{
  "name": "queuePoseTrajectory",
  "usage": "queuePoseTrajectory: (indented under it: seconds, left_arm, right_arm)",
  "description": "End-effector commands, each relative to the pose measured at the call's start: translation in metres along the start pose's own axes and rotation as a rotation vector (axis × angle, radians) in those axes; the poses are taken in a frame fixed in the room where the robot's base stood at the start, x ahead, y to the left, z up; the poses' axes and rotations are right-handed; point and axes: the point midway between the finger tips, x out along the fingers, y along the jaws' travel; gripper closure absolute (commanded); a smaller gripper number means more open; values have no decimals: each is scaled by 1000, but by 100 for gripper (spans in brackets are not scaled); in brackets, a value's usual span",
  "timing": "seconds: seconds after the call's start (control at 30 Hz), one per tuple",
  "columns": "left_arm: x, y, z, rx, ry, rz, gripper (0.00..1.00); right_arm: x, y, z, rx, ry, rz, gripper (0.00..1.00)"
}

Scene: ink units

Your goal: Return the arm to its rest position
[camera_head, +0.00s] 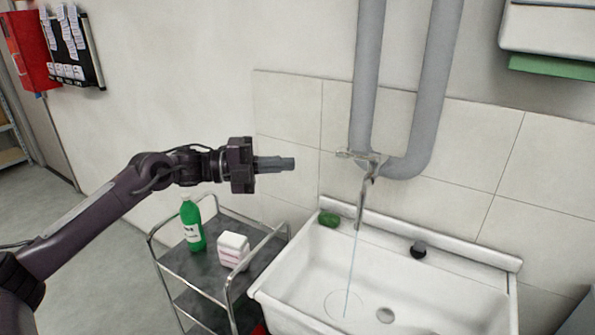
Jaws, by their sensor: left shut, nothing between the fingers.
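My left arm comes in from the left, and its gripper (290,164) is held up in the air above the trolley, left of the tap. Its fingers are together and point right, with nothing between them. The fingertips are apart from the tap (368,180) and the wall. My right gripper does not show in this view.
Thin water runs from the tap into the white sink (272,299). A green item (329,219) and a black knob (418,250) are at its back edge. The metal trolley (181,262) holds a green bottle (193,226) and a white package (233,250). Grey pipes (366,75) run up the wall.

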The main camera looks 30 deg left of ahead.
Motion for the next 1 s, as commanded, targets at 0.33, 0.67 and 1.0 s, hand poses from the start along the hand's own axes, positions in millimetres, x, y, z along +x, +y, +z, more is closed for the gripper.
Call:
queuePoseTrajectory:
  seconds: [0.33, 0.67, 1.0]
  left_arm:
    - [-3, -1, 1, 1, 0, 0, 100]
    - [2, 6, 0, -13, -9, 1, 100]
    - [86, 132, -36, -357, -347, 29, 100]
  right_arm:
    - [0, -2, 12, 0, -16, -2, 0]
    - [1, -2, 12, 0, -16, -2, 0]
    - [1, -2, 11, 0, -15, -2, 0]
